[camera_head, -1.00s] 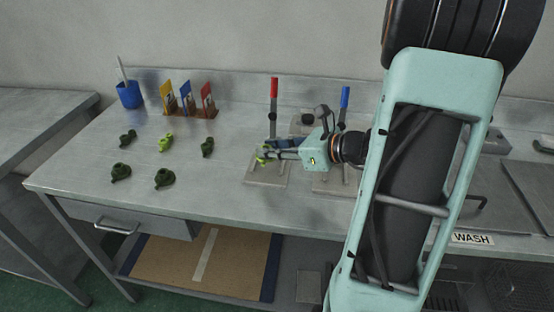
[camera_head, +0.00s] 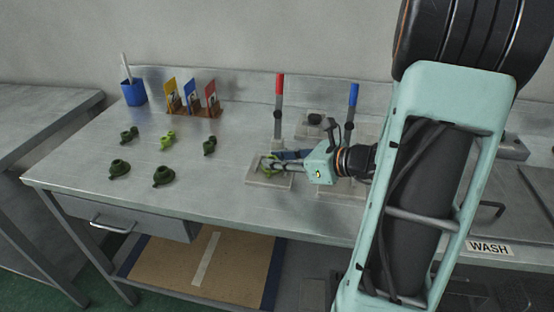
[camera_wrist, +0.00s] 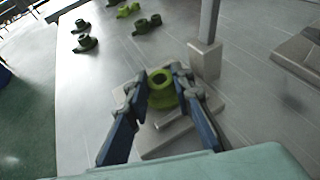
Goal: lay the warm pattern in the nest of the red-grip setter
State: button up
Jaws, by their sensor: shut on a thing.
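The red-grip setter has an upright lever with a red grip (camera_head: 280,86) and a pale grey base plate (camera_head: 262,182). In the wrist view the pattern sits between the fingertips (camera_wrist: 162,78), just above or on the plate (camera_wrist: 152,146). I cannot tell whether it touches the nest, which the pattern and fingers mostly hide. The setter's post (camera_wrist: 206,58) stands just beyond the fingers.
A blue-grip setter (camera_head: 353,95) stands to the right, partly behind my arm. Several dark green patterns (camera_head: 120,168) and a brighter green one (camera_head: 168,138) lie on the left of the bench. Yellow, blue and red cards (camera_head: 190,94) and a blue cup (camera_head: 133,93) stand behind.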

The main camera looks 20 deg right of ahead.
jog(key=o, duration=1)
jog(key=shift+c, duration=0.2)
jog(key=shift+r, duration=0.15)
jog(key=p+v, duration=0.2)
jog(key=v, duration=1)
jog(key=shift+d, duration=0.1)
